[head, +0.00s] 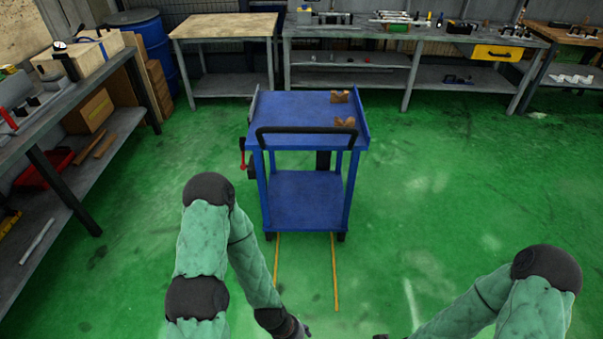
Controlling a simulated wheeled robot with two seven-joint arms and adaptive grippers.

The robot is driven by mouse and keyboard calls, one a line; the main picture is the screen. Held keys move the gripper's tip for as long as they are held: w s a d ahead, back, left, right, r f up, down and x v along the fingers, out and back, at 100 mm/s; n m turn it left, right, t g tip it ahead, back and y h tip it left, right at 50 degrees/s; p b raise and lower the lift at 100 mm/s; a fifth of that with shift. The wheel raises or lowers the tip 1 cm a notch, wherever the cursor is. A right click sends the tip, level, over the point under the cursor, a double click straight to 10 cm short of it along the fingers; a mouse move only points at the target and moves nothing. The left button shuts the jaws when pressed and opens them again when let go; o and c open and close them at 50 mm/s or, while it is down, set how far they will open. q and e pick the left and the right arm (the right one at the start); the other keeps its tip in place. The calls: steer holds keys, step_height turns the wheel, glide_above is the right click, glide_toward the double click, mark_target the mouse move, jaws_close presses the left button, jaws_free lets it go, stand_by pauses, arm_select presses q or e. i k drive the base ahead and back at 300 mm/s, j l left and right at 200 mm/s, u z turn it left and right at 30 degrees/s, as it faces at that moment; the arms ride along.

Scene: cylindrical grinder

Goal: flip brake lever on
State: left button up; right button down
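A blue cart (310,205) with two shelves and a black push handle (306,131) stands in the middle of the head view. A lever with a red grip (242,152) is on the cart's left side, near the top shelf, beside a dark block. My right gripper (380,337) barely shows at the bottom edge, also far from the cart. Whether either gripper is open cannot be seen.
A cluttered grey workbench (62,110) stands at the left and more benches line the back. Yellow lines (335,275) mark the green floor (440,190), which is clear around the cart.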

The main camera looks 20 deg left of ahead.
mark_target(243, 167)
steer(key=i+j+z, duration=0.1)
steer(key=j, duration=0.4)
steer(key=i+j, duration=0.25)
steer(key=j, duration=0.2)
steer(key=i+j+z, duration=0.15)
steer(key=j, duration=0.35)
steer(key=i+j+z, duration=0.1)
steer(key=j, duration=0.4)
steer(key=i+j+z, duration=0.1)
steer(key=j, duration=0.4)
steer(key=i+j, duration=0.15)
steer(key=j, duration=0.4)
steer(key=z, duration=0.05)
